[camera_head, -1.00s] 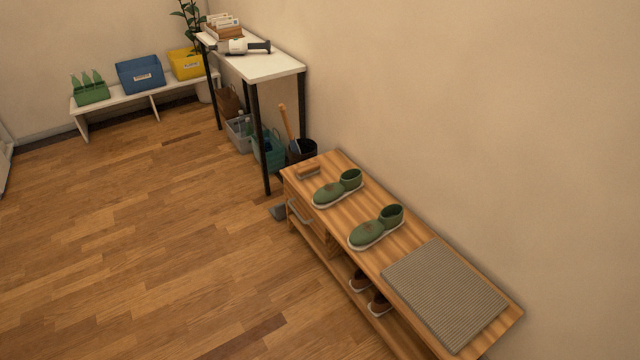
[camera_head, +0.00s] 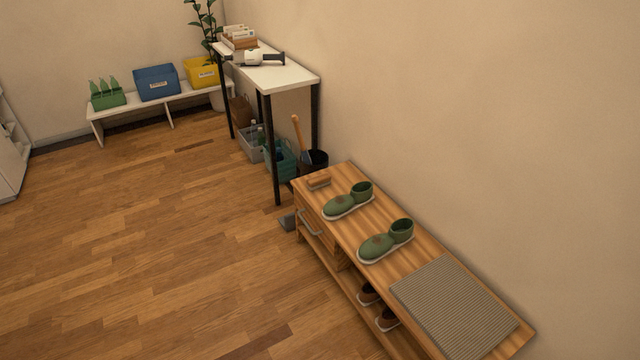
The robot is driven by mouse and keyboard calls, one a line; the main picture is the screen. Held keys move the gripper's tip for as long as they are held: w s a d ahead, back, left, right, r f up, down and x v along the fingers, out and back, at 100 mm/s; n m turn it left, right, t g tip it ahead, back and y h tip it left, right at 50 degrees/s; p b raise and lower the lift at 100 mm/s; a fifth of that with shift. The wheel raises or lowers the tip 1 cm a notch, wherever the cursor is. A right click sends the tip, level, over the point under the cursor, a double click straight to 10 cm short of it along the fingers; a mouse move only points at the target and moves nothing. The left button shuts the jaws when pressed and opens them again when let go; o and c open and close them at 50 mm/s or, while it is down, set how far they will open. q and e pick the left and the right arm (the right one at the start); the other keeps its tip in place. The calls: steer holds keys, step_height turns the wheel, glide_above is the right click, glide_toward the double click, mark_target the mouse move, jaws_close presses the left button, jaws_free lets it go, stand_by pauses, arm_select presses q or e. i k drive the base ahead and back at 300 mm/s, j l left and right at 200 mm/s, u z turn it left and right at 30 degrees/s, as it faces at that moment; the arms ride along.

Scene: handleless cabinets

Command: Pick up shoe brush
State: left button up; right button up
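The shoe brush (camera_head: 319,181), a small brown block, lies on the far end of the wooden shoe bench (camera_head: 352,245), near its left corner. It is behind a pair of green shoes; the farther shoe (camera_head: 348,201) is closest to it and the other shoe (camera_head: 385,241) stands nearer. Neither of my grippers shows in the head view, and nothing is touching the brush.
A ribbed grey cushion (camera_head: 454,305) covers the near end of the bench. Beyond the bench stand a white table (camera_head: 285,76) with black legs, a teal basket (camera_head: 281,163) and a dark bucket (camera_head: 314,162). The wooden floor (camera_head: 150,240) at left is clear.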

mark_target(318, 181)
steer(key=i+j, duration=0.35)
steer(key=i, duration=0.25)
steer(key=i+j+z, duration=0.15)
steer(key=i+j, duration=0.2)
steer(key=i, duration=0.2)
